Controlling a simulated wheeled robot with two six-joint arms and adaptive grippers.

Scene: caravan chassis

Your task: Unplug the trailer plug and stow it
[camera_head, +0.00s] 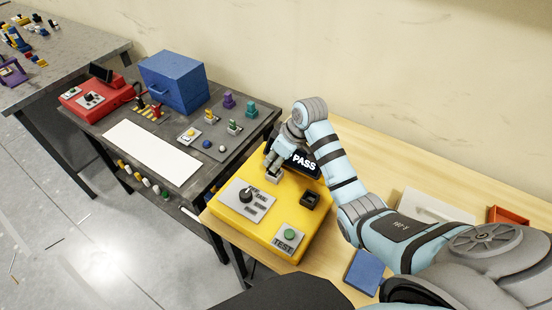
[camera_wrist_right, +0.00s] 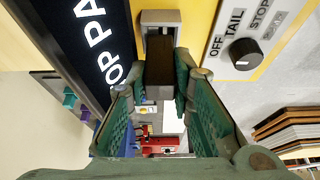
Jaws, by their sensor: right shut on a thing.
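The yellow test box (camera_head: 222,212) stands on the wooden bench. My right gripper (camera_head: 277,168) reaches down to the grey socket (camera_head: 273,177) near the box's back edge. In the right wrist view its two green-padded fingers (camera_wrist_right: 163,85) are shut on the dark trailer plug (camera_wrist_right: 160,62). The plug's far end is at the grey socket (camera_wrist_right: 171,20); whether it is seated or just clear, I cannot tell. A black square holder (camera_head: 310,201) sits on the box to the right of the socket. My left gripper is not in view.
A dark display (camera_head: 304,162) reading PASS stands behind the socket. A selector knob (camera_head: 246,195) and green TEST button (camera_head: 289,234) are on the box. A white tray (camera_head: 433,207), orange tray (camera_head: 508,215) and blue block (camera_head: 363,270) lie on the right. A cluttered table stands left.

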